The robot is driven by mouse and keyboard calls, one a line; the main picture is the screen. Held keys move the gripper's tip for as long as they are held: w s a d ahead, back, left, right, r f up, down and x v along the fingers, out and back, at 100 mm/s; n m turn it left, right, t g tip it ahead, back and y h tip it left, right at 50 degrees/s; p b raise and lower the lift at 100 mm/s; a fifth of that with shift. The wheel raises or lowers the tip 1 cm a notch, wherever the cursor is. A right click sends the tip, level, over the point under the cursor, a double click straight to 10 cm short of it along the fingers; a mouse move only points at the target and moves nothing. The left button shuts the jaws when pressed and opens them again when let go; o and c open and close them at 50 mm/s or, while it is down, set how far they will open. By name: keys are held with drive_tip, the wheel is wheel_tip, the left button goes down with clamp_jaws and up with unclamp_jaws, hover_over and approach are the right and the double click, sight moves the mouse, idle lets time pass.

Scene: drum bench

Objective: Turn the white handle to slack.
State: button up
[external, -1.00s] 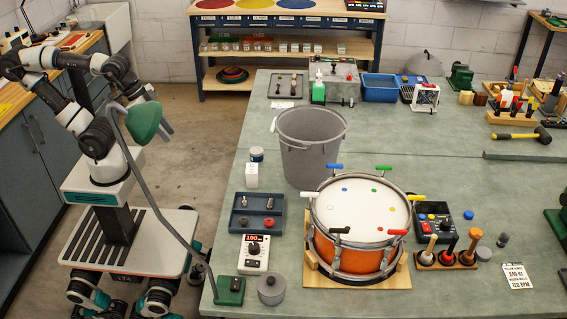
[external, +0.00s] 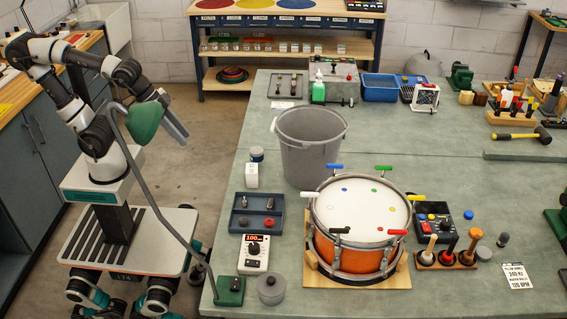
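The orange drum (external: 352,258) stands on a wooden base on the bench, with coloured handles around its rim. A white handle (external: 307,195) sticks out at the left of the rim. My gripper (external: 182,137) hangs over the floor between my base and the bench, behind the green lamp shade. It is well to the left of the drum and touches no handle. Its fingers are small and dark here, so I cannot see whether they are apart.
The green lamp (external: 143,122) on a bent stand rises between my arm and the drum. A grey bucket (external: 306,157) stands behind the drum. A tray (external: 257,213) and a control box (external: 255,253) lie to its left. Mallets (external: 449,258) stand at its right.

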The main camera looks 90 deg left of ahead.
sight(310, 198)
drive_tip(key=w+d+f+n+t+h+p, duration=0.1)
drive_tip(key=w+d+f, duration=0.2)
drive_tip(key=w+d, duration=0.4)
drive_tip(key=w+d+f+n+t+h+p, duration=0.1)
drive_tip(key=w+d+f+n+h+p, duration=0.15)
drive_tip(key=w+d, duration=0.45)
drive_tip(key=w+d+f+n+t+h+p, duration=0.1)
drive_tip(key=w+d+n+h, duration=0.25)
drive_tip(key=d, duration=0.45)
drive_tip(key=w+d+f+n+t+h+p, duration=0.1)
drive_tip(key=w+d+n+h+p, duration=0.1)
drive_tip(key=w+d+n, duration=0.45)
wheel_tip(310, 198, up, 4)
drive_tip(key=w+d+n+t+y+p, duration=0.1)
drive_tip(key=d+n+t+p, duration=0.1)
drive_tip(key=n+t, duration=0.5)
drive_tip(key=w+a+n+y+p, duration=0.1)
drive_tip(key=w+a+n+y, duration=0.2)
drive_tip(key=a+n+y, duration=0.9)
drive_tip(key=w+d+n+h, duration=0.1)
drive_tip(key=w, duration=0.4)
drive_tip(key=w+d+h+p, duration=0.1)
drive_tip(key=w, duration=0.5)
drive_tip(key=w+d+n+h, duration=0.1)
drive_tip(key=w+h, duration=0.1)
drive_tip(key=w, duration=0.4)
drive_tip(key=shift+d+n+t, duration=0.2)
drive_tip(key=shift+n+t, duration=0.1)
drive_tip(key=shift+n, duration=0.05)
clamp_jaws()
